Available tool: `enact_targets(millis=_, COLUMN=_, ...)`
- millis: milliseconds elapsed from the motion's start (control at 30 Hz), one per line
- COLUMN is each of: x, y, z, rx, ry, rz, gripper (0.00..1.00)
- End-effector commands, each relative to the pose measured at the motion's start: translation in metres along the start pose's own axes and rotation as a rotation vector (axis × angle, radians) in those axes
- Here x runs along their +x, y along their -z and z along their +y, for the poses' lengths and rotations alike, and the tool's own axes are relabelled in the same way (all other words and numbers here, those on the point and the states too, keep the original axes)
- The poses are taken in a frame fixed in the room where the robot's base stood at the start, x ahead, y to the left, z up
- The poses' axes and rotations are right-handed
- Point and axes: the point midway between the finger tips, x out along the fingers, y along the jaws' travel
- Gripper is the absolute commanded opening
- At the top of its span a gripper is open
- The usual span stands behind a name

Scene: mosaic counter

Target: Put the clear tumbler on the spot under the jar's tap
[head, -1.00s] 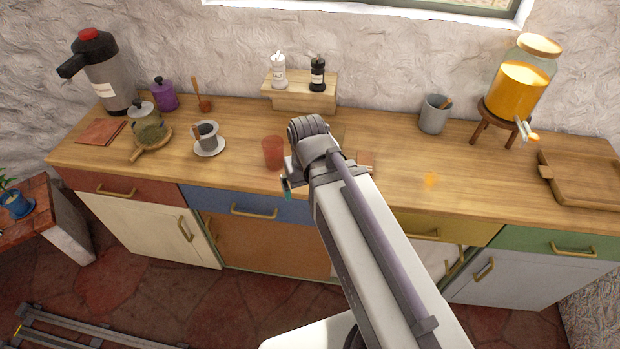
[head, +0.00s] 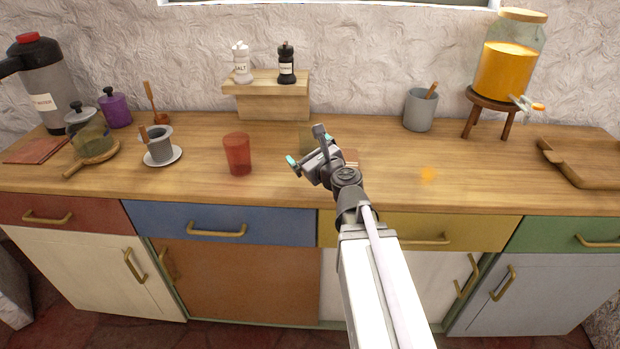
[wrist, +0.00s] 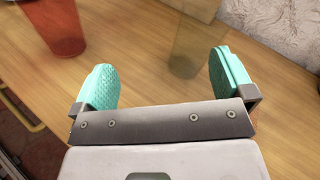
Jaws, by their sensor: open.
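The clear tumbler (wrist: 196,48) stands upright on the counter in the wrist view, ahead of my fingers and nearer the right one. In the head view a faint see-through shape (head: 305,137), partly hidden by my gripper, appears to be it. My gripper (head: 308,149) is open and empty above the counter; its teal fingers also show in the wrist view (wrist: 160,78). The jar (head: 503,70) of orange liquid stands on a wooden stool (head: 491,99) at the right, its tap (head: 527,104) pointing forward right. An orange patch (head: 428,175) lies on the counter, left of the tap.
A red tumbler (head: 237,154) stands left of my gripper, also in the wrist view (wrist: 55,25). A shelf (head: 268,84) with salt and pepper mills is behind. A grey cup (head: 420,110) and a wooden tray (head: 585,165) are at the right. The counter's front middle is clear.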

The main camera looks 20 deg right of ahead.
Motion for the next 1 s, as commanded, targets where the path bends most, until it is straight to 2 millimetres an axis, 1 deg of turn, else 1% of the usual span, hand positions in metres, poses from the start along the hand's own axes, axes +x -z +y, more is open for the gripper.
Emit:
enact_targets(millis=33, x=-0.001, y=0.027, z=-0.011, rx=0.127, ry=0.077, rz=-0.011, gripper=1.0)
enact_targets(millis=67, x=-0.003, y=0.03, z=-0.02, rx=0.197, ry=0.116, rz=-0.018, gripper=1.0)
enact_targets(millis=100, x=-0.005, y=0.033, z=-0.029, rx=0.264, ry=0.152, rz=-0.026, gripper=1.0)
enact_targets(millis=167, x=-0.006, y=0.033, z=-0.036, rx=0.316, ry=0.18, rz=-0.033, gripper=1.0)
enact_targets(millis=233, x=-0.007, y=0.03, z=-0.038, rx=0.329, ry=0.185, rz=-0.034, gripper=1.0)
enact_targets(millis=300, x=-0.003, y=0.028, z=-0.039, rx=0.327, ry=0.183, rz=-0.034, gripper=1.0)
enact_targets(millis=367, x=0.005, y=0.028, z=-0.041, rx=0.325, ry=0.182, rz=-0.034, gripper=1.0)
enact_targets(millis=500, x=0.034, y=0.028, z=-0.046, rx=0.323, ry=0.181, rz=-0.034, gripper=1.0)
enact_targets(millis=600, x=0.048, y=0.028, z=-0.048, rx=0.322, ry=0.18, rz=-0.034, gripper=1.0)
enact_targets(millis=767, x=0.052, y=0.028, z=-0.047, rx=0.321, ry=0.18, rz=-0.034, gripper=1.0)
enact_targets(millis=833, x=0.061, y=0.027, z=-0.049, rx=0.321, ry=0.179, rz=-0.034, gripper=1.0)
enact_targets(millis=1000, x=0.094, y=0.025, z=-0.052, rx=0.321, ry=0.179, rz=-0.034, gripper=1.0)
